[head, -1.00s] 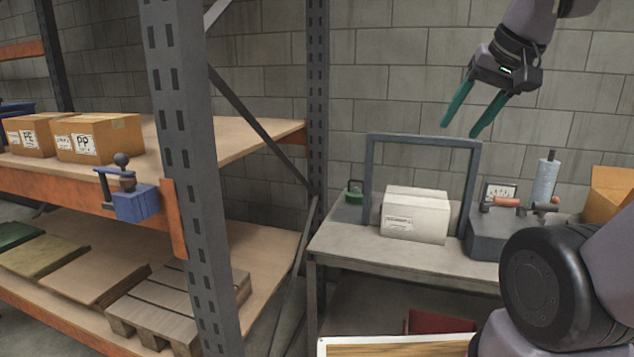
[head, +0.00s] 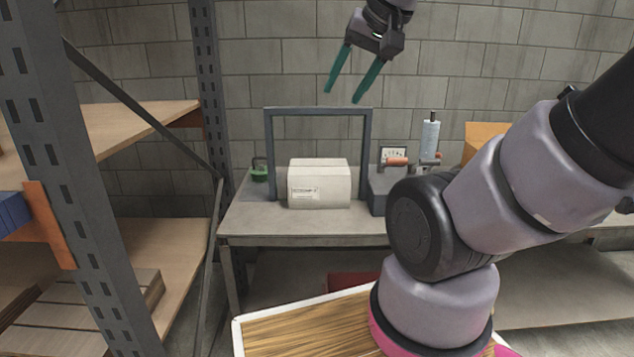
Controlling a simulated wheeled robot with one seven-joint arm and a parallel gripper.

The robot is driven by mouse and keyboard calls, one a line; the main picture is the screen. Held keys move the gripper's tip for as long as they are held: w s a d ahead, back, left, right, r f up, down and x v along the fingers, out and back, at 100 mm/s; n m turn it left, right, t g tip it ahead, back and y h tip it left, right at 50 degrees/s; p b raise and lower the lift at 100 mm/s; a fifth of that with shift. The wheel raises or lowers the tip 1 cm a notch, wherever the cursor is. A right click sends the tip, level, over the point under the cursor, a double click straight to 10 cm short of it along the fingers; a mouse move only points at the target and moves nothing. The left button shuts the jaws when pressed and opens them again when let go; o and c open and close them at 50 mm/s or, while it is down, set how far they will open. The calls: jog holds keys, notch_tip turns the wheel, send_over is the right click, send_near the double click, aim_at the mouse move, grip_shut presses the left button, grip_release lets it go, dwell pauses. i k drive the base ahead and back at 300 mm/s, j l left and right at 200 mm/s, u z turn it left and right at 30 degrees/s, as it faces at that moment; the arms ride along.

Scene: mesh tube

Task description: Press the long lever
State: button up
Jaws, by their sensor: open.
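A dark grey block (head: 378,190) stands on the bench, right of the grey frame. Levers rise from its top; one has an orange grip (head: 397,161) and points left. Another bar (head: 430,161) with an orange end lies to its right. I cannot tell which lever is the long one, as my arm hides the block's right side. My gripper (head: 341,97) is open and empty, high above the bench. Its two green fingers point down and left, over the frame's top bar and apart from the levers.
A grey upright frame (head: 318,111) stands around a white box (head: 320,184) on the bench (head: 300,226). A green object (head: 260,170) sits at the bench's left end. A shelf post (head: 85,180) rises at left. A translucent cylinder (head: 429,138) stands behind the levers.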

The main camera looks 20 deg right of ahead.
aim_at(390, 160)
jog(key=j+z, duration=0.2)
jog(key=z, duration=0.15)
jog(key=j+z, duration=0.2)
jog(key=z, duration=0.2)
jog(key=k+j+z, duration=0.1)
jog(key=z, duration=0.25)
jog(key=j, duration=0.1)
